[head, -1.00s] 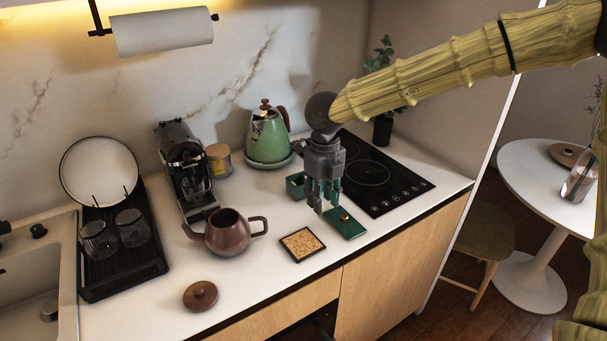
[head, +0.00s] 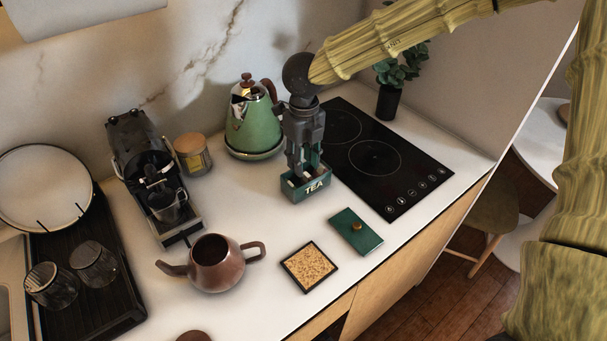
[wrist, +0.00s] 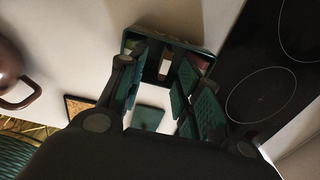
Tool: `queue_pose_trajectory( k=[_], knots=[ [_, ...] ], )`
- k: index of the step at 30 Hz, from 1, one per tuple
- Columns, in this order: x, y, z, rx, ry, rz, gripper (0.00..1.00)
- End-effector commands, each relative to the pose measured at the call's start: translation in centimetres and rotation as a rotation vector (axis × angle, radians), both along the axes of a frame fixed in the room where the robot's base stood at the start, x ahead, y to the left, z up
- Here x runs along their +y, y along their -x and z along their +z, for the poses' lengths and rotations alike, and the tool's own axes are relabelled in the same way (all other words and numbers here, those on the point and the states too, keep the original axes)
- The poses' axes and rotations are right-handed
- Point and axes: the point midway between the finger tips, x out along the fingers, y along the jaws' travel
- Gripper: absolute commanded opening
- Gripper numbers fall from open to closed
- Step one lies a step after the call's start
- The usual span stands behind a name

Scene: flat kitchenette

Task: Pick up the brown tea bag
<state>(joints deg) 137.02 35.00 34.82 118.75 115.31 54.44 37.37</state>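The green tea box (head: 291,191), marked TEA, stands open on the counter. In the wrist view, the box (wrist: 190,44) has compartments holding small packets. A brownish packet (wrist: 165,67), likely the brown tea bag, sits in the middle compartment, with a green one to its left and a pinkish one to its right. My gripper (head: 298,174) points down at the box, its fingertips at or just above the opening. In the wrist view, my gripper (wrist: 162,76) is open, with the brownish packet showing between its fingers. Contact with the packet cannot be told.
The green lid (head: 352,238) with its knob lies in front of the box. A cork trivet (head: 309,267) and brown teapot (head: 218,268) stand to the left. The green kettle (head: 252,128) is behind, and the black cooktop (head: 400,180) is to the right.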

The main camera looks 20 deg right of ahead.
Motion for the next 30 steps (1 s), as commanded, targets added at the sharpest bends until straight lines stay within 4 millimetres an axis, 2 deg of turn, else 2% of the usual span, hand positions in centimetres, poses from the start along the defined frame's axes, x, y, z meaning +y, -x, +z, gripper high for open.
queue_pose_trajectory(
  k=[9,18,23,29,30],
  knots=[
    [-0.2,-2.5,-3.5,0.028,0.003,-0.001,0.34],
    [-0.8,-2.4,-7.0,0.026,0.001,-0.001,0.34],
    [-0.8,-2.6,-8.1,0.026,0.002,0.000,0.34],
    [-0.8,-2.7,-8.3,0.027,0.001,-0.001,0.34],
    [-0.8,-2.7,-8.2,0.027,0.001,-0.001,0.28]
  ],
)
